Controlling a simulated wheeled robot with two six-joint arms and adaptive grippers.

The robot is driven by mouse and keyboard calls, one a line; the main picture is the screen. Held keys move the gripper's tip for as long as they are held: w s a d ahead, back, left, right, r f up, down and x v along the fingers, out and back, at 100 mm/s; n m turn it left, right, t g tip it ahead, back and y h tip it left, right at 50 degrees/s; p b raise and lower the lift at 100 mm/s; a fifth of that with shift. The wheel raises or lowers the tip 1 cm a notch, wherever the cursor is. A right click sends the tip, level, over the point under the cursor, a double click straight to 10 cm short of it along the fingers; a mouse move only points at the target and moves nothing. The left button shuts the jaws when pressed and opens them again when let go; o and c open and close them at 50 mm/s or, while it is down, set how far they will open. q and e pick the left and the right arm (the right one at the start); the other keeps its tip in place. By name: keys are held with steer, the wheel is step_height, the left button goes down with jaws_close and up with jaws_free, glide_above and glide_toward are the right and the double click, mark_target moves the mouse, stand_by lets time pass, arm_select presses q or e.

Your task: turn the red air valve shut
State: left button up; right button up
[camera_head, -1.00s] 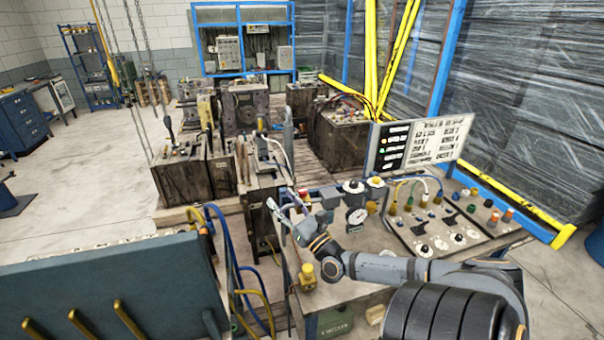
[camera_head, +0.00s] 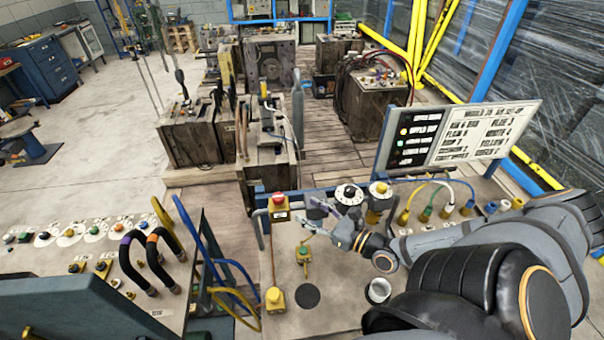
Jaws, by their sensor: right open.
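A red-topped fitting (camera_head: 278,203) with a pale label stands at the back left of the right-hand bench (camera_head: 330,270). I cannot tell whether it is the red air valve, and no other clearly red valve shows on this bench. My right gripper (camera_head: 310,219) comes in from the right over the bench. Its fingers are apart and empty, pointing left, a little right of the red-topped fitting and not touching it. A small green-topped brass fitting (camera_head: 303,256) sits just below the gripper. My left gripper is out of view.
A round dial (camera_head: 349,194) and a yellow fitting (camera_head: 379,194) stand behind my right gripper. A yellow block (camera_head: 275,299), a dark disc (camera_head: 308,296) and a white cup (camera_head: 377,291) lie nearer. A sign board (camera_head: 460,136) stands behind; hoses (camera_head: 153,255) rise at left.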

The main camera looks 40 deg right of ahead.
mark_target(277, 196)
steer(key=b+x, duration=0.2)
steer(key=x, duration=0.1)
steer(key=a+b+x, duration=0.1)
steer(key=b+x, duration=0.2)
steer(key=shift+w+a, duration=0.15)
steer(key=shift+a, duration=0.15)
steer(key=w+b, duration=0.1)
steer(key=w, duration=0.1)
steer(key=shift+w+d+r, duration=0.1)
steer(key=shift+w+d, duration=0.05)
steer(key=shift+w, duration=0.2)
steer(key=shift+w+a, duration=0.2)
steer(key=shift+w, duration=0.15)
steer(key=shift+w+a+r, duration=0.1)
steer(key=shift+a+r, duration=0.05)
steer(key=shift+a, duration=0.1)
steer(key=shift+w+a+r, duration=0.1)
steer(key=shift+a+r, duration=0.05)
steer(key=shift+a, duration=0.05)
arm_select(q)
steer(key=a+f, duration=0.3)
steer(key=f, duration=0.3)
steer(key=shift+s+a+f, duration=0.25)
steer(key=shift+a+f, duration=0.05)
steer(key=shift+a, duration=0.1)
arm_select(e)
steer(key=shift+d, duration=0.15)
steer(key=shift+c, duration=0.2)
